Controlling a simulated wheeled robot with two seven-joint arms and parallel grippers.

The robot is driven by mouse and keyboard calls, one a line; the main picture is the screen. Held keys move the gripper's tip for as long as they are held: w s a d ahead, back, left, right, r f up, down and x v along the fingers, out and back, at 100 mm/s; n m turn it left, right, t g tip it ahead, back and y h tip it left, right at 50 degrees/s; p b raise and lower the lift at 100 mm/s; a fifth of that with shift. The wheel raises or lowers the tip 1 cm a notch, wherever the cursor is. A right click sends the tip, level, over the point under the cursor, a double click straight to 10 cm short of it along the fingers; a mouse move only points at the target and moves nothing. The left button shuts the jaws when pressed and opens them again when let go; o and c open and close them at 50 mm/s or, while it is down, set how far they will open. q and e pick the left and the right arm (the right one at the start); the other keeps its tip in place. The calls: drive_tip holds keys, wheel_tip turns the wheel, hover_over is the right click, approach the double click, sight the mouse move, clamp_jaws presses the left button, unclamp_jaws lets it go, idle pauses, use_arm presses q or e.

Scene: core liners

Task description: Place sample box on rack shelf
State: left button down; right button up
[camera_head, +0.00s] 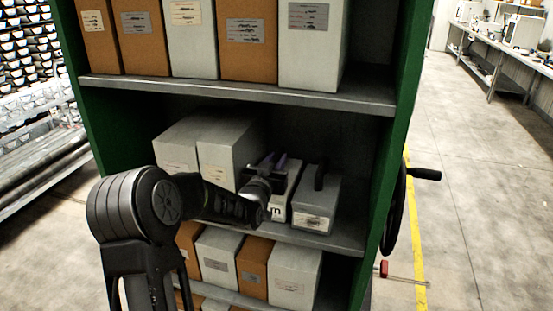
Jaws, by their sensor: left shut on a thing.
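The green rack (399,120) stands in front of me, with grey shelves. My left arm comes in from the left and reaches into the middle shelf (345,238). My right gripper is not in view.
Two taller grey boxes (229,152) stand left of the held box. A low grey box (318,218) with a black upright piece stands close on its right. Orange and white boxes fill the shelves above and below. A black handwheel (396,205) juts from the rack's right side.

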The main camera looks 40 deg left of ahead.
use_arm(q)
drive_tip(key=shift+r, duration=0.15)
drive_tip(key=shift+b, duration=0.3)
drive_tip(key=c, duration=1.3)
unclamp_jaws()
drive_tip(key=shift+f, duration=0.2)
drive_tip(key=shift+o, duration=0.2)
drive_tip(key=shift+r, duration=0.15)
drive_tip(key=b+v, duration=0.3)
drive_tip(key=v, duration=0.9)
drive_tip(key=shift+d, duration=0.1)
